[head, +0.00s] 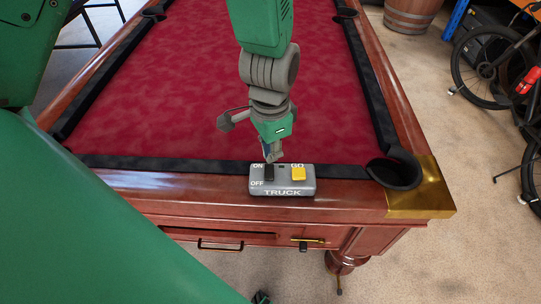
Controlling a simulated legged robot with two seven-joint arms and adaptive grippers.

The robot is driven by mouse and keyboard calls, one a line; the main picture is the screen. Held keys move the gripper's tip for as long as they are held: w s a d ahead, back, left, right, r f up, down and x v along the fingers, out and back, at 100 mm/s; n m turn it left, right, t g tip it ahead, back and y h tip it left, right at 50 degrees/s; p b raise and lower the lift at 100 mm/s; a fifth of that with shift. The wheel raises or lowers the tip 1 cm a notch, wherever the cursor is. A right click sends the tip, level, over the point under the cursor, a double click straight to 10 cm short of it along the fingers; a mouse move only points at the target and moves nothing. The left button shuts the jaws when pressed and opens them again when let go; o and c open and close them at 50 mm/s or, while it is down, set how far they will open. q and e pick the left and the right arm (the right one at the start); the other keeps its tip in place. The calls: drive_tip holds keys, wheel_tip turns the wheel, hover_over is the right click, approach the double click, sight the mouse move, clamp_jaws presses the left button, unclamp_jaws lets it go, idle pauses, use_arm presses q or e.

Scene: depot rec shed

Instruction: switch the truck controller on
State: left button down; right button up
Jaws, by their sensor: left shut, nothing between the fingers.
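The truck controller (282,188) is a grey box marked TRUCK on the near wooden rail of a pool table. It has a black switch (268,173) at its left, between the labels ON (far side) and OFF (near side). I cannot tell for sure which way the switch is set. A yellow button (298,174) marked GO sits to its right. My left gripper (273,157) is shut and empty, pointing down at the far end of the switch. Its tips hide part of the box's far edge; I cannot tell whether they touch the switch. My right gripper is not in view.
The pool table's red cloth (190,85) is bare beyond the box. A corner pocket (396,172) with a brass corner (425,188) lies to the right. A drawer handle (220,246) is below the rail. A barrel (410,14) and a bicycle (492,70) stand on the right.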

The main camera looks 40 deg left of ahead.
sight(269, 166)
use_arm(q)
drive_tip(key=shift+a, duration=0.2)
drive_tip(key=shift+d+f, duration=0.1)
drive_tip(key=shift+f, duration=0.1)
idle(0.4)
drive_tip(key=shift+f+b, duration=0.8)
drive_tip(key=shift+f, duration=0.55)
idle(0.4)
drive_tip(key=shift+r, duration=0.1)
wheel_tip(269, 166, up, 7)
drive_tip(key=p, duration=0.7)
drive_tip(key=shift+p, duration=0.35)
idle(0.3)
